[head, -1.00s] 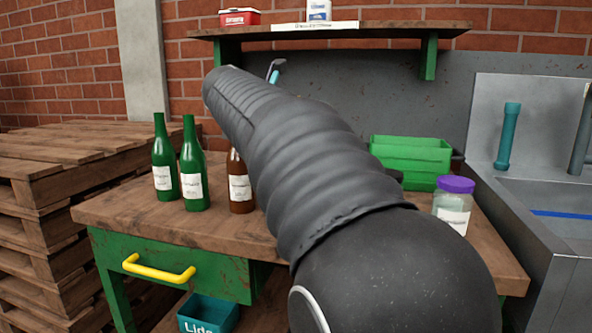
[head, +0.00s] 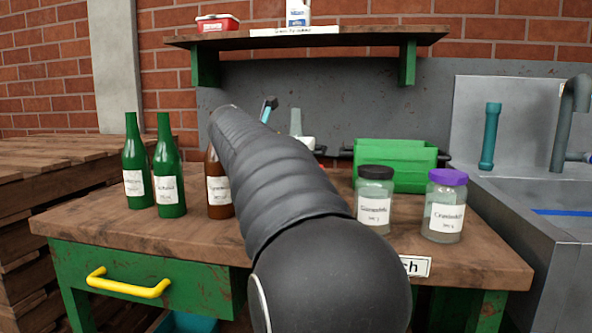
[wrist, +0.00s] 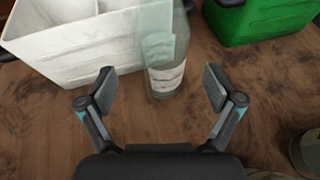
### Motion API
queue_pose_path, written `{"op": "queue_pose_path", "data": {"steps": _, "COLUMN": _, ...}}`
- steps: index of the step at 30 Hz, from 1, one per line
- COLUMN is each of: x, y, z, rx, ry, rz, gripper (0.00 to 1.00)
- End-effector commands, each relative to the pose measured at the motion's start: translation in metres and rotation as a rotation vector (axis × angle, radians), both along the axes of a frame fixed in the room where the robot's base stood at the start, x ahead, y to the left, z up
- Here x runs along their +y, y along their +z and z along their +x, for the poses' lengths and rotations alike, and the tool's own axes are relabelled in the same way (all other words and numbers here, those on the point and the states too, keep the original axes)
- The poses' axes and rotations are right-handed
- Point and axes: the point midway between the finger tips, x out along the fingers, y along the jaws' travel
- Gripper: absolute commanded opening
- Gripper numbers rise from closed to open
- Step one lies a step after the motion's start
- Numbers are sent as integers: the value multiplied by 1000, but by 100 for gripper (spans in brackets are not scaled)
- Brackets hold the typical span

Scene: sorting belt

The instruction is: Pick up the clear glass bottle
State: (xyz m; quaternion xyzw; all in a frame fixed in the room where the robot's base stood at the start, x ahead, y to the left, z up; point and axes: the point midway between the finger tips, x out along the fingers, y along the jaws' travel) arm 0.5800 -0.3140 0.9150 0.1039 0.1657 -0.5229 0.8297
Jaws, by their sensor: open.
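The clear glass bottle (wrist: 165,75) stands upright on the wooden table in the wrist view, with a pale label low on its body. Its upper part runs out of the top of that view. In the head view only its pale neck (head: 296,122) shows behind my arm. My gripper (wrist: 160,90) is open and empty. Its two fingers point at the bottle, one toward each side, with bare table between them and the bottle's base. In the head view my arm hides the gripper.
A white divided bin (wrist: 75,55) stands close on the bottle's left. A green bin (head: 395,165) is to its right. Jars with a black lid (head: 376,172) and a purple lid (head: 447,178) stand nearer right. Green bottles (head: 168,180) and a brown bottle (head: 219,190) stand left.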

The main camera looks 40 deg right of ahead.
Motion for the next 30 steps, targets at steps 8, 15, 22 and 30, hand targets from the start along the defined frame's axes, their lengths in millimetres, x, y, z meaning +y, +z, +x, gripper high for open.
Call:
{"op": "queue_pose_path", "data": {"steps": 8, "x": -14, "y": -6, "z": 4, "rx": 0, "ry": -3, "rz": 0, "gripper": 91}}
{"op": "queue_pose_path", "data": {"steps": 15, "x": -42, "y": -17, "z": 15, "rx": 1, "ry": -4, "rz": 0, "gripper": 91}}
{"op": "queue_pose_path", "data": {"steps": 22, "x": -54, "y": -21, "z": 21, "rx": -2, "ry": -2, "rz": 0, "gripper": 91}}
{"op": "queue_pose_path", "data": {"steps": 30, "x": -53, "y": -21, "z": 21, "rx": -1, "ry": -1, "rz": -1, "gripper": 56}}
